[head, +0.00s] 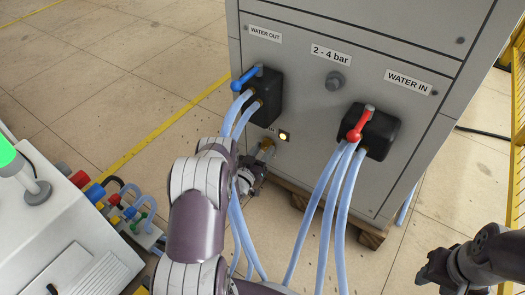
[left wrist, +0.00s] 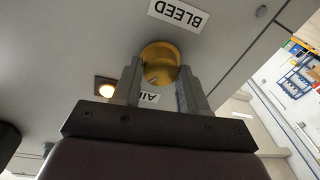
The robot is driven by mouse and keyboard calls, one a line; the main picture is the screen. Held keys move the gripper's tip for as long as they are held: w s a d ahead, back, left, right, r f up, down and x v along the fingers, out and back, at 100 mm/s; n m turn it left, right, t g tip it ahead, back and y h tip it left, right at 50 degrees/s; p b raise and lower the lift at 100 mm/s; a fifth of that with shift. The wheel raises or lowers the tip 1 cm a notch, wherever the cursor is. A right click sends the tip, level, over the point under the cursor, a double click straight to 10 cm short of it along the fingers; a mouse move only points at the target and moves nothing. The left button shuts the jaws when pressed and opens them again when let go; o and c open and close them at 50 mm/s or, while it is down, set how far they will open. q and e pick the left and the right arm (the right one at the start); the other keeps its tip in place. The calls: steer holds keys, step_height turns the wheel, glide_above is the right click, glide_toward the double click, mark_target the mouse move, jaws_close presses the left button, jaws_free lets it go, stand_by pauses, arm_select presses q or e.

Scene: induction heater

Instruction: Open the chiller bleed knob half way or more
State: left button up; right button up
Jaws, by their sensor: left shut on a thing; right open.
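The bleed knob (left wrist: 160,64) is a round brass-coloured knob on the grey chiller panel, below the BLEED label (head: 267,146) area in the head view. In the left wrist view the BLEED label (left wrist: 178,14) shows upside down beside it. My left gripper (left wrist: 158,85) is shut on the knob, one finger on each side. In the head view my left gripper (head: 254,166) is low on the panel, partly hidden by my arm. How far the knob is turned cannot be told. My right gripper (head: 428,270) is open and empty at the lower right, away from the chiller.
A lit lamp (head: 284,136) sits close to the knob. Blue hoses hang from the blue-handled valve (head: 246,78) and the red-handled valve (head: 361,124), near my left arm. A white machine (head: 65,235) stands at the left. The floor at the right is mostly clear.

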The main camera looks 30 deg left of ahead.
arm_select(q)
steer(key=m, duration=0.4)
steer(key=shift+f+m+h, duration=0.1)
steer(key=shift+m+h, duration=0.3)
steer(key=m, duration=0.4)
steer(key=shift+h, duration=0.3)
steer(key=m, duration=0.5)
steer(key=shift+h, duration=0.3)
steer(key=shift+f+m+h, duration=0.1)
steer(key=shift+m+h, duration=0.3)
steer(key=shift+m, duration=1.6)
steer(key=o, duration=1.1)
steer(key=shift+c, duration=0.2)
